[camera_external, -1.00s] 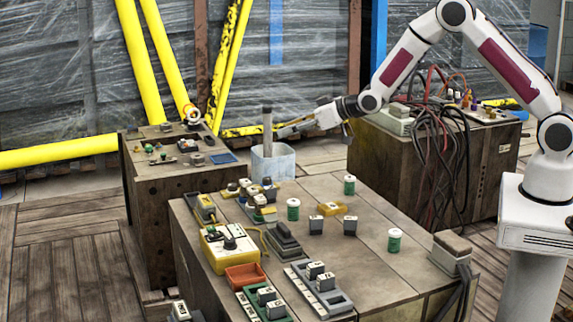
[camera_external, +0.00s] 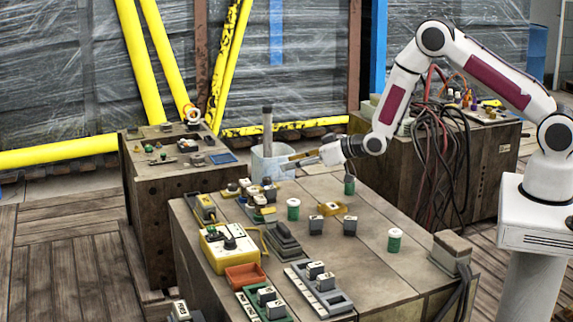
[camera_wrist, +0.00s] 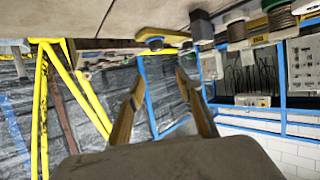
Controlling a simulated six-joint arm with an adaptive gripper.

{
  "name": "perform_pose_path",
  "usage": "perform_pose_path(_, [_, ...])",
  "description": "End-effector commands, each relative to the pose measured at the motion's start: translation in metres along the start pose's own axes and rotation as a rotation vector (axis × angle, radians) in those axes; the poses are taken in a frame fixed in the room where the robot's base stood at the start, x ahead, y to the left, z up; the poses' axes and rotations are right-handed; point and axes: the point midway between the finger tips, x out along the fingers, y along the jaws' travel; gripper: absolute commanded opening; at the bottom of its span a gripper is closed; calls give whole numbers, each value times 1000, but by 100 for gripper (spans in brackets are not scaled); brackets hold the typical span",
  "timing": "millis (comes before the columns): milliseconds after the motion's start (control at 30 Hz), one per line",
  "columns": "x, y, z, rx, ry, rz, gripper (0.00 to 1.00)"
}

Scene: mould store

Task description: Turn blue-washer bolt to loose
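My gripper (camera_external: 303,159) is in the air over the back of the near table (camera_external: 375,270), pointing left toward the grey bin. In the wrist view its two fingers (camera_wrist: 160,98) are spread apart with nothing between them. A small round piece with a blue rim (camera_wrist: 155,42) shows beyond the fingers, by the table edge. It may be the blue-washer bolt, but it is too small to be sure. In the external view a cluster of small yellow, green and dark parts (camera_external: 259,211) sits at the table's back left; I cannot make out a blue washer there.
Green jars with white lids (camera_external: 394,240) and small grey blocks (camera_external: 316,225) stand on the table. A yellow box (camera_external: 226,252) and an orange tray (camera_external: 246,276) are at the left. The grey bin (camera_external: 285,158) holds an upright rod. Cables hang at the right.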

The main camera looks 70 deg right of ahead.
Motion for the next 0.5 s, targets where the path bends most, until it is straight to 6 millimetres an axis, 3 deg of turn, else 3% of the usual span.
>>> perform_pose_path(33, [4,0,11,0,-2,0,36])
perform_pose_path(200, [12,0,28,0,0,0,36])
perform_pose_path(500, [13,0,31,-1,2,0,36])
